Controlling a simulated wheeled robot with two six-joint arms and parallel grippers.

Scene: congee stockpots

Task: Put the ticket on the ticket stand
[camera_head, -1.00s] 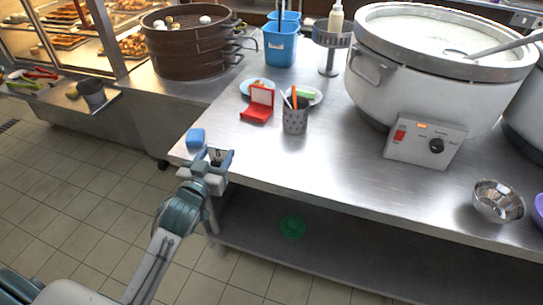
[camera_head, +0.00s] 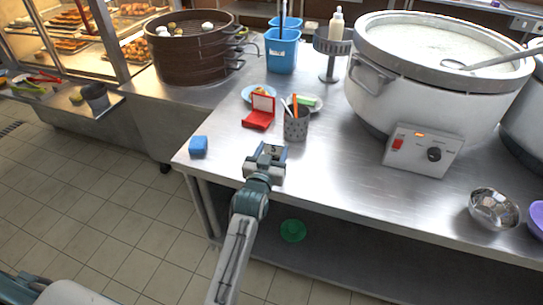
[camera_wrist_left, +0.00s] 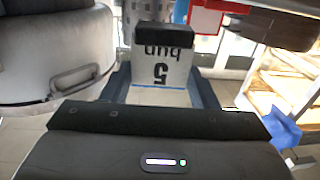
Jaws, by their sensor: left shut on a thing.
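The ticket is a white card (camera_wrist_left: 160,72) with "5" and "bun" printed on it, upside down in the left wrist view. My left gripper (camera_head: 267,153) is shut on it, one finger on each side. A black block (camera_wrist_left: 163,33) is at the card's upper end in that view; I cannot tell if it is part of the ticket. The gripper is above the table's front edge, in front of the dotted pen cup. I cannot surely identify the ticket stand; a red holder (camera_head: 258,121) with an upright white-faced panel stands behind the pen cup's left side.
The dotted pen cup (camera_head: 296,126) holds pens. A blue block (camera_head: 198,146) lies at the table's left front corner. A large pot (camera_head: 420,105) and a metal bowl (camera_head: 493,208) stand to the right. The steel table (camera_head: 345,170) is bare between cup and bowl.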

